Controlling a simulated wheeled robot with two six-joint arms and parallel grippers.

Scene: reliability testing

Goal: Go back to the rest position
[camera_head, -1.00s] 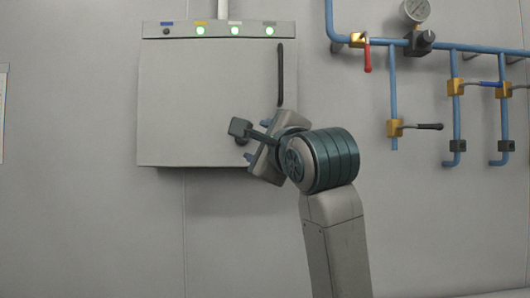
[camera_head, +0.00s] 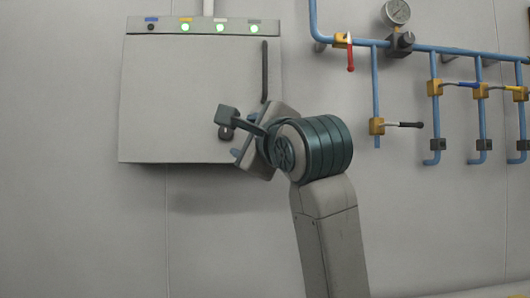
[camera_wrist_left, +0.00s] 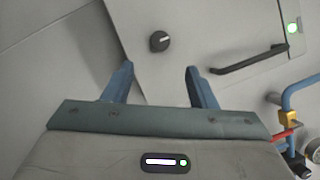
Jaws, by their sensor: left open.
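My left gripper (camera_head: 243,134) is open and empty in front of the lower right part of a grey wall cabinet (camera_head: 180,95). In the left wrist view its two blue fingers (camera_wrist_left: 158,75) are spread wide with nothing between them. A dark round knob (camera_head: 226,132) on the cabinet door is partly hidden behind my gripper. In the left wrist view the knob (camera_wrist_left: 159,41) shows whole, beyond the fingertips and apart from them. My right gripper is in neither view.
The cabinet has a black upright handle (camera_head: 264,72) and a top strip with three green lamps lit and one dark. Blue pipes (camera_head: 376,85) with valves, a red lever (camera_head: 350,55) and a gauge (camera_head: 397,12) are on the wall at right. Bare wall lies below.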

